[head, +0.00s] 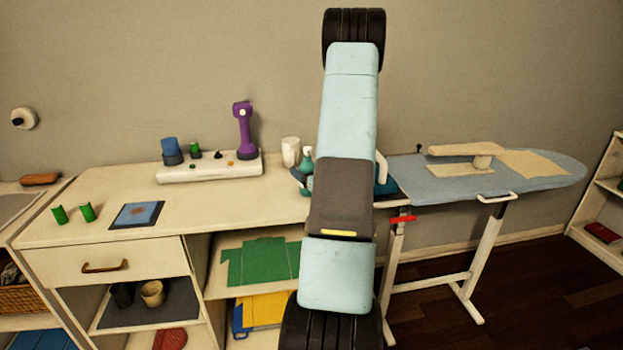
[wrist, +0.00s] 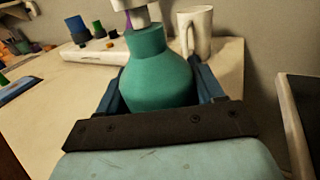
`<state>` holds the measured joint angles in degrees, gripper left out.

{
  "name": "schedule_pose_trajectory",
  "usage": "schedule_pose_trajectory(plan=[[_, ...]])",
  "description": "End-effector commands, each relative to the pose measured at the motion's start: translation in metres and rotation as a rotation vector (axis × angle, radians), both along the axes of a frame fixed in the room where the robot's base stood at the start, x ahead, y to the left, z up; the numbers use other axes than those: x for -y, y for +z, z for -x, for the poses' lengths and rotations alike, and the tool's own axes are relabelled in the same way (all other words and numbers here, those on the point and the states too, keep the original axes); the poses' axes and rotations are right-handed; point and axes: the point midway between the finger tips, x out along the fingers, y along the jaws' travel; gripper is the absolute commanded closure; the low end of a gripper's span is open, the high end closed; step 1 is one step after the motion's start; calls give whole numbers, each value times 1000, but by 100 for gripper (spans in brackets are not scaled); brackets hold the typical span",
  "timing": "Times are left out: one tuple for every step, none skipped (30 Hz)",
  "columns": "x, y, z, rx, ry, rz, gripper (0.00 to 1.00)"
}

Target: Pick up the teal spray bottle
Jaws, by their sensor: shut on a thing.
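The teal spray bottle (wrist: 158,72) stands upright between the two blue fingers of my gripper (wrist: 165,88) in the wrist view. The fingers press against its sides, so the gripper is shut on it. Its white spray head is cut off at the top of that view. In the head view the bottle (head: 307,161) shows only partly, at the right end of the white counter, beside my arm. My arm hides most of my gripper (head: 301,180) there. I cannot tell whether the bottle's base touches the counter.
A white mug (wrist: 196,32) stands close behind the bottle, to its right; it also shows in the head view (head: 290,152). A white tray (head: 208,170) with a purple tool (head: 243,130) lies further left. An ironing board (head: 440,190) stands at right. The counter's front middle (head: 215,205) is clear.

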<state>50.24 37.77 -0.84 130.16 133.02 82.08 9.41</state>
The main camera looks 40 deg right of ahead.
Motion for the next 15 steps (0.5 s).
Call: schedule_pose_trajectory(plan=[[0,0,0,0,0,0,66],[0,0,0,0,0,0,69],[0,0,0,0,0,0,72],[0,0,0,0,0,0,72],[0,0,0,0,0,0,72],[0,0,0,0,0,0,72],[0,0,0,0,0,0,72],[0,0,0,0,0,0,72],[0,0,0,1,0,0,72],[0,1,0,1,0,0,72],[0,2,0,1,0,1,72],[0,3,0,1,0,1,72],[0,5,0,2,0,1,72],[0,8,0,2,0,2,72],[0,11,0,3,0,3,72]])
